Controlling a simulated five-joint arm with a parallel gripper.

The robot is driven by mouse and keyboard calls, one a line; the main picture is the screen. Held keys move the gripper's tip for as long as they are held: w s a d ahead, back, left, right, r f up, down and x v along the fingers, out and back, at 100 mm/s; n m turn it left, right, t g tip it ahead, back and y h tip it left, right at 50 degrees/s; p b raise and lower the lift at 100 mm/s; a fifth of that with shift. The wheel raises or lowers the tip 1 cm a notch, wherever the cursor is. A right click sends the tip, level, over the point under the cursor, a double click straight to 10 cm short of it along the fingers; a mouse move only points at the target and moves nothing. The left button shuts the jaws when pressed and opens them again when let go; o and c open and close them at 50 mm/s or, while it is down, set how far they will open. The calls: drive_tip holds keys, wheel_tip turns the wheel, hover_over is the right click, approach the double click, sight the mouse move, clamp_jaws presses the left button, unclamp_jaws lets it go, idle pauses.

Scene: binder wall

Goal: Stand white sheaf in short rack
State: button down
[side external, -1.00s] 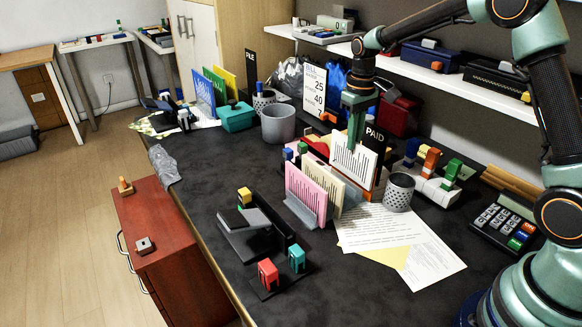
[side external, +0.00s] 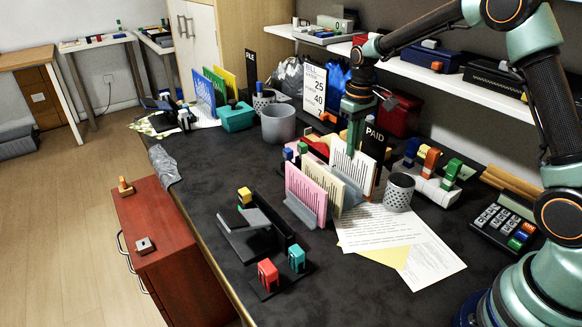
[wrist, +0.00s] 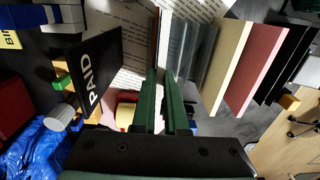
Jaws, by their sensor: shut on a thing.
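The white sheaf (side external: 353,169), a thin upright board with printed lines, is held from above by my gripper (side external: 354,128). In the wrist view my green fingers (wrist: 162,88) close on its edge. The short rack (side external: 301,210) has grey upright dividers and also shows in the wrist view (wrist: 204,60). A pink sheaf (side external: 305,195) and a cream sheaf (side external: 323,183) stand in it. The white sheaf is upright, behind the cream one, at the rack's far end beside a grey divider. Its lower edge is hidden, so I cannot tell whether it touches the rack floor.
A black PAID sign (side external: 374,150) stands close to the right of the white sheaf. A mesh cup (side external: 398,192) and loose papers (side external: 400,240) are in front. A black stand (side external: 255,228) is at the left front.

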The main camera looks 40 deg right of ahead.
drive_tip(key=shift+f, duration=0.1)
idle(0.3)
drive_tip(key=c, duration=1.3)
unclamp_jaws()
drive_tip(key=shift+f, duration=0.1)
drive_tip(key=o, duration=0.4)
wheel_tip(320, 180, up, 12)
drive_tip(key=shift+r, duration=0.1)
drive_tip(key=shift+s, duration=0.1)
drive_tip(key=s+a+r+t, duration=0.3)
drive_tip(key=s+a+r, duration=0.15)
drive_tip(key=s, duration=0.35)
drive_tip(key=s+a+f+t, duration=0.1)
drive_tip(key=s, duration=0.2)
drive_tip(key=s+f, duration=0.1)
drive_tip(key=s, duration=0.3)
drive_tip(key=s+a+f+t, duration=0.1)
drive_tip(key=s, duration=0.2)
drive_tip(key=shift+s+a+t, duration=0.15)
drive_tip(key=shift+a+t, duration=0.15)
drive_tip(key=shift+a, duration=0.05)
